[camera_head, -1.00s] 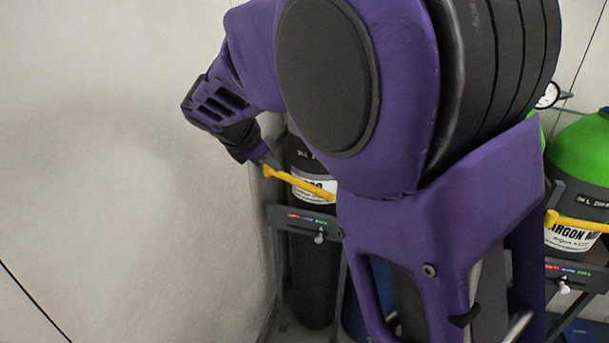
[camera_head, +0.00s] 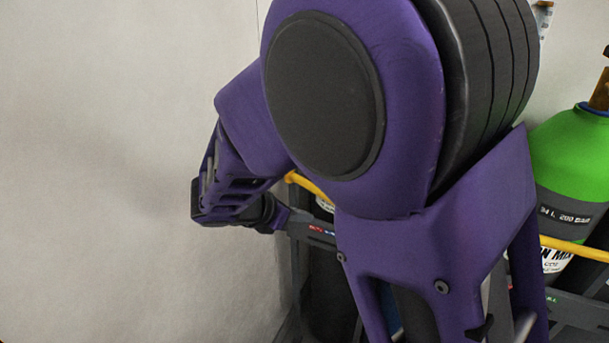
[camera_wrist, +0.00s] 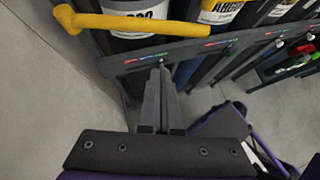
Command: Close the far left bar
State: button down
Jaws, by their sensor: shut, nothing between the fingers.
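The far left bar (camera_wrist: 140,24) is yellow and runs across the front of the leftmost gas cylinder (camera_wrist: 138,9) in the wrist view. Its bent end is at the left and its other end lies above the dark rail. In the head view only a short left piece of the bar (camera_head: 305,185) shows; my arm hides the rest. My gripper (camera_wrist: 160,70) is shut and empty. Its tips are below the bar, apart from it in the picture, and overlap the rack's rail (camera_wrist: 115,64); I cannot tell if they touch it. It also shows in the head view (camera_head: 284,222).
A pale wall (camera_head: 100,170) stands close on the left. A second cylinder (camera_wrist: 222,10) with a yellow label stands right of the first. A green-topped cylinder (camera_head: 570,160) with another yellow bar (camera_head: 575,249) stands at right.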

jog(key=w+d+f, duration=0.1)
jog(key=w+d, duration=0.3)
jog(key=w, duration=0.1)
jog(key=shift+b, duration=0.3)
jog(key=shift+d+f, duration=0.15)
